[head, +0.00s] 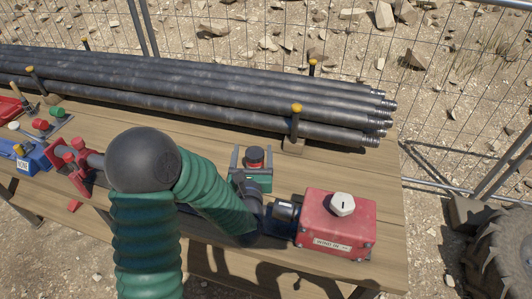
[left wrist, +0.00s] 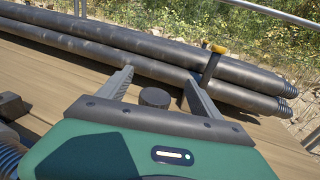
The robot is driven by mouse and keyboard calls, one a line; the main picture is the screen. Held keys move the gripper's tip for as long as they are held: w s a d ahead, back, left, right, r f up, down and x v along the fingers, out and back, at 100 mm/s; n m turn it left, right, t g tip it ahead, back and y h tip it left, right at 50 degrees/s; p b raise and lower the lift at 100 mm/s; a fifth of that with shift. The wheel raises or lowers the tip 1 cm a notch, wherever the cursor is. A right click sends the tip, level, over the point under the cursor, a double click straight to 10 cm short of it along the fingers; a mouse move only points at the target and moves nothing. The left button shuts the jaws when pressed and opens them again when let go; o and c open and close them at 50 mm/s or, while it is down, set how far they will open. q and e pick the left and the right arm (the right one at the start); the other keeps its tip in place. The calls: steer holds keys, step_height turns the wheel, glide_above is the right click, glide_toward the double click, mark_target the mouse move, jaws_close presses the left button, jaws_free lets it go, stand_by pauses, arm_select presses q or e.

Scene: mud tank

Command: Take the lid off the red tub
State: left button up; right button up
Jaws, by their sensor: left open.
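A small round thing with a black top (head: 255,154) and some red below it stands on the bench in the head view. It looks like the red tub with its dark lid on. In the left wrist view its dark round top (left wrist: 154,97) shows between the fingers; its lower part is hidden by my gripper. My left gripper (head: 254,150) is open, with one finger on each side of this thing. The fingers (left wrist: 158,80) look apart from it, and I cannot tell whether they touch it. My right gripper is not in view.
A red box (head: 320,232) with a pale knob stands right of my left gripper. Long dark pipes (head: 180,95) lie behind, held by yellow-topped posts (head: 296,125). A red vise-like tool (head: 75,165) and a blue box (head: 33,158) are at the left. Bare bench planks (head: 375,190) lie at the right.

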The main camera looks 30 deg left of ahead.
mark_target(254, 165)
arm_select(q)
steer(key=shift+w+f+b, duration=0.35)
steer(key=shift+w+f, duration=0.05)
steer(key=shift+f, duration=0.4)
steer(key=f, duration=0.2)
steer(key=f+b, duration=0.2)
steer(key=f, duration=0.1)
steer(key=shift+s+d+f, duration=0.1)
steer(key=shift+s+f, duration=0.25)
steer(key=x, duration=0.7)
steer(key=shift+w+a+f, duration=0.2)
steer(key=shift+w, duration=0.15)
steer(key=shift+r, duration=0.1)
steer(key=shift+c, duration=0.9)
jaws_close()
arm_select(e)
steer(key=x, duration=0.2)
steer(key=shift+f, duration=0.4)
